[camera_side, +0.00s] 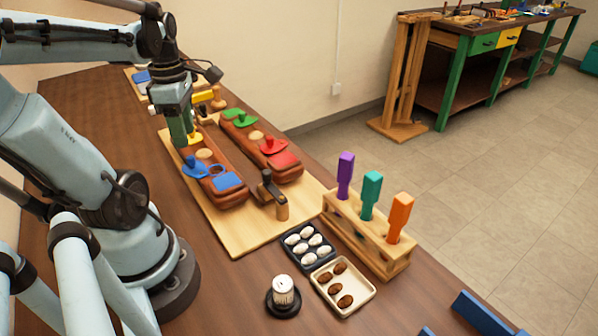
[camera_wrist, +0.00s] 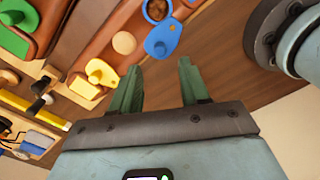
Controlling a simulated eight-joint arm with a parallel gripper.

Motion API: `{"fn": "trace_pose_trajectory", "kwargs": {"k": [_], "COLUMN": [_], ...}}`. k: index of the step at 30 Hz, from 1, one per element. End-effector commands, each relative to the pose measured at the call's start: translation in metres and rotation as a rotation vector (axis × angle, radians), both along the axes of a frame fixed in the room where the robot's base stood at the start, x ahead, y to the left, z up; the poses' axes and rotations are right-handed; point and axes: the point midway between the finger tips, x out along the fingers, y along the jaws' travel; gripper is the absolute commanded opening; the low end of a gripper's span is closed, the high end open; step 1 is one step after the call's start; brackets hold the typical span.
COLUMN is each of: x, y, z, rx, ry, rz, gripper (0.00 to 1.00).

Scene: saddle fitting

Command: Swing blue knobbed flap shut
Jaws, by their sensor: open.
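The blue knobbed flap (camera_side: 194,170) sits on the near wooden bar (camera_side: 232,191), beside a blue-rimmed round opening (camera_side: 216,170). In the wrist view the blue flap (camera_wrist: 160,42) is swung off the opening (camera_wrist: 157,10), which is uncovered with something brown inside. The flap's knob sticks up and sits toward the bar's edge. My gripper (camera_side: 182,132) is above the far left part of the bar, near the yellow knobbed flap (camera_side: 194,137). In the wrist view my gripper (camera_wrist: 159,78) is open and empty, its green fingers apart, with the blue flap beyond them.
A second bar bears a green flap (camera_side: 239,118) and a red flap (camera_side: 272,147). A black-handled wooden clamp (camera_side: 275,196) stands at the board's end.

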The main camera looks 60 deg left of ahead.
Motion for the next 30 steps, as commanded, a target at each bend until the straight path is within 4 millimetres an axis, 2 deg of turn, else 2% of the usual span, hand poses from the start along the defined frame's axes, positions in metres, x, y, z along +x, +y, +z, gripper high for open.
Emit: {"fn": "trace_pose_trajectory", "kwargs": {"k": [9,15,21,30], "x": [0.000,0.001,0.000,0.000], "y": [0.000,0.000,0.000,0.000], "z": [-0.039,-0.056,-0.064,-0.065], "rx": [0.001,0.001,0.001,0.001], "ry": [-0.001,-0.001,-0.001,-0.001], "rz": [-0.002,-0.002,-0.002,-0.002], "gripper": [0.45,0.45,0.45,0.45]}}
